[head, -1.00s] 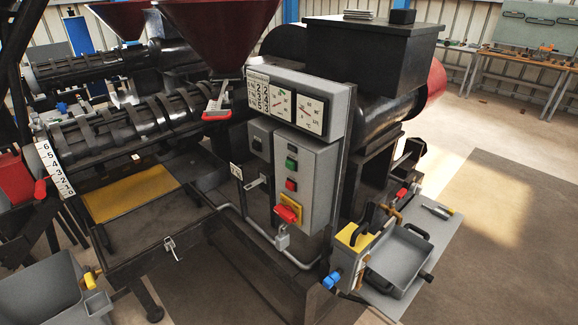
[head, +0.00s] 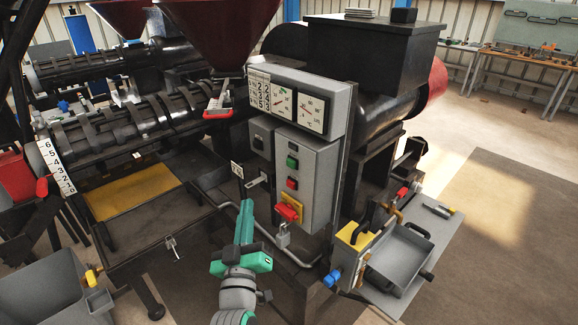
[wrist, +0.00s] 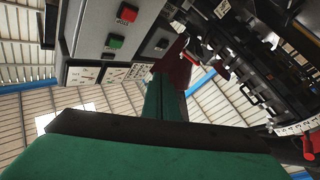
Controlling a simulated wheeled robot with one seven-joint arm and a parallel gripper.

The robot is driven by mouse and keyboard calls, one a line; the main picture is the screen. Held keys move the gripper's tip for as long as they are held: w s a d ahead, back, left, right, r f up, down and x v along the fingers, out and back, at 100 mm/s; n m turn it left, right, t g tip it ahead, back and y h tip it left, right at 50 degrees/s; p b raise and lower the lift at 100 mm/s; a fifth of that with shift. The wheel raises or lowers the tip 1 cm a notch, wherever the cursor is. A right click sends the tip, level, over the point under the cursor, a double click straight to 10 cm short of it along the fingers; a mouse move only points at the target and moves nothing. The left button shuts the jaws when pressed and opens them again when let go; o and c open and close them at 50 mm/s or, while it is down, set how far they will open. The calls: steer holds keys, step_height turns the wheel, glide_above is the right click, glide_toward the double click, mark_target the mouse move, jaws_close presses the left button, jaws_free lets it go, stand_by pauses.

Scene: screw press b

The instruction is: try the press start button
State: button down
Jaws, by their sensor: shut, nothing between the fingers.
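The grey control box (head: 304,190) on the press front carries a green button (head: 292,162) above a red button (head: 292,183). Below them is a red rotary switch (head: 288,211) on a yellow plate, with a padlock (head: 283,236) hanging beneath it. My gripper (head: 246,205) is shut and empty, pointing up, left of the switch in the head view and apart from the box there. In the wrist view the box appears turned over, with the green button (wrist: 116,42) and red button (wrist: 127,13) beyond the shut fingers (wrist: 160,100).
A gauge panel (head: 295,100) sits above the box. A grey conduit (head: 290,252) runs below it. At right, a side shelf holds a grey tray (head: 400,258). The screw barrel (head: 130,130) and a yellow plate (head: 130,190) lie left. Open floor (head: 490,220) is at far right.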

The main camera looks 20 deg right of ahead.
mark_target(290, 164)
steer(key=shift+m+h, duration=0.3)
steer(key=shift+h, duration=0.5)
steer(key=r, duration=0.1)
steer(key=w+d+r, duration=0.1)
steer(key=r, duration=0.1)
steer(key=d+r, duration=0.1)
steer(key=r, duration=0.1)
steer(key=shift+w, duration=0.15)
steer(key=shift+f, duration=0.1)
steer(key=w+d, duration=0.3)
steer(key=d, duration=0.5)
steer(key=shift+d, duration=0.15)
steer(key=shift+w, duration=0.1)
steer(key=shift+a, duration=0.2)
